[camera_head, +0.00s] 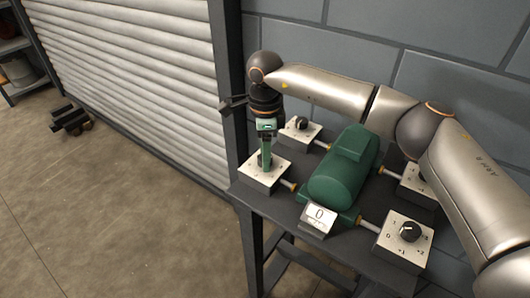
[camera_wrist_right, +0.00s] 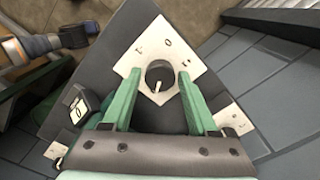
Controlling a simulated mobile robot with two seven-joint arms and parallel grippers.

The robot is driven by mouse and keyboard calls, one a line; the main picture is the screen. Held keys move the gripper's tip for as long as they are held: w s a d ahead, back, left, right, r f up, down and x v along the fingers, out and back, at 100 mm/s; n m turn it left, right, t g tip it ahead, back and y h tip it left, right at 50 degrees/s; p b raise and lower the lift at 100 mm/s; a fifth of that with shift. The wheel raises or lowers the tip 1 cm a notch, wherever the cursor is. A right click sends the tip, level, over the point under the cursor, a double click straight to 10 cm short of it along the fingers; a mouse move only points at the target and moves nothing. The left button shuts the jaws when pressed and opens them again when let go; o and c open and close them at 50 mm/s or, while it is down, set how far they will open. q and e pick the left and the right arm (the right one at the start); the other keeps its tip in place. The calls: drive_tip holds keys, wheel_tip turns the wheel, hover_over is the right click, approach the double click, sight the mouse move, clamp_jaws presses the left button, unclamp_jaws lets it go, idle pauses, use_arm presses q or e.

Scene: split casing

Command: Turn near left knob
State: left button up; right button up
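The near left knob (camera_wrist_right: 160,74) is dark and round with a white pointer mark, on a white-topped box (camera_head: 257,176) at the table's left corner. In the right wrist view the mark points toward the bottom of the picture. My right gripper (camera_head: 265,164) reaches down over this box from above. Its two green fingers (camera_wrist_right: 159,77) stand apart on either side of the knob, with what looks like a thin gap. I cannot tell whether either finger touches it. In the head view the gripper hides the knob.
A green rounded casing (camera_head: 345,170) lies mid-table with rods to several knob boxes. Other knobs stand at the back left (camera_head: 302,123) and near right (camera_head: 409,232). A small display (camera_head: 319,216) reads 0. A block wall and a roller shutter (camera_head: 130,75) stand behind.

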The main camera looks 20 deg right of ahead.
drive_tip(key=shift+o, duration=1.2)
wheel_tip(320, 180, up, 12)
drive_tip(key=shift+r, duration=0.25)
drive_tip(key=shift+f, duration=0.1)
